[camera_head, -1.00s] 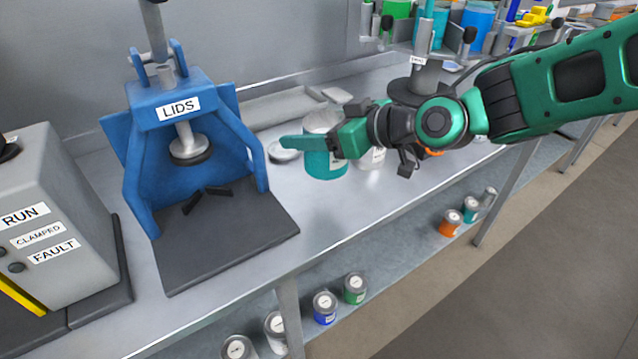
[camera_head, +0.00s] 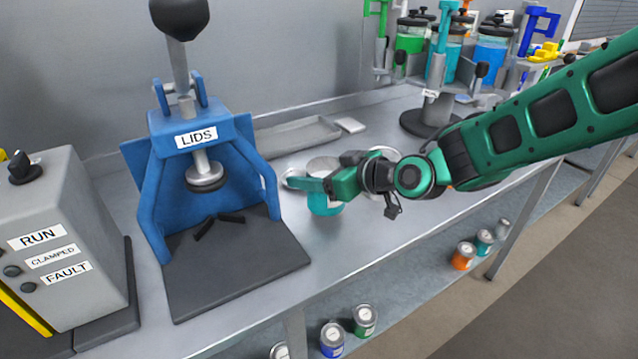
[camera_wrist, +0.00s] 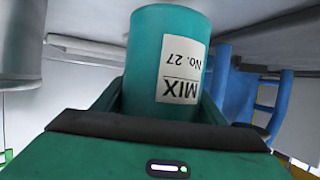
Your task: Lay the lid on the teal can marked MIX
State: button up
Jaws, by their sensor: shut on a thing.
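A pale round disc (camera_head: 291,180), which looks like a lid, lies on the bench just left of the can, partly hidden by my finger. I cannot tell whether the can touches the bench.
A blue press marked LIDS (camera_head: 195,138) stands left on a dark base plate (camera_head: 235,265). A grey control box (camera_head: 60,230) is further left. A grey tray (camera_head: 297,135) lies behind the can. An agitator stand (camera_head: 430,120) is at back right. Several cans sit on the lower shelf.

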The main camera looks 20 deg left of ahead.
jog(key=shift+f, duration=1.3)
jog(key=shift+f, duration=0.15)
jog(key=o, duration=1.4)
jog(key=shift+s+d+r, duration=0.1)
jog(key=shift+d+r, duration=0.1)
jog(key=v, duration=1.1)
jog(key=shift+s+d, duration=0.15)
jog(key=shift+d, duration=0.05)
jog(key=shift+r, duration=0.1)
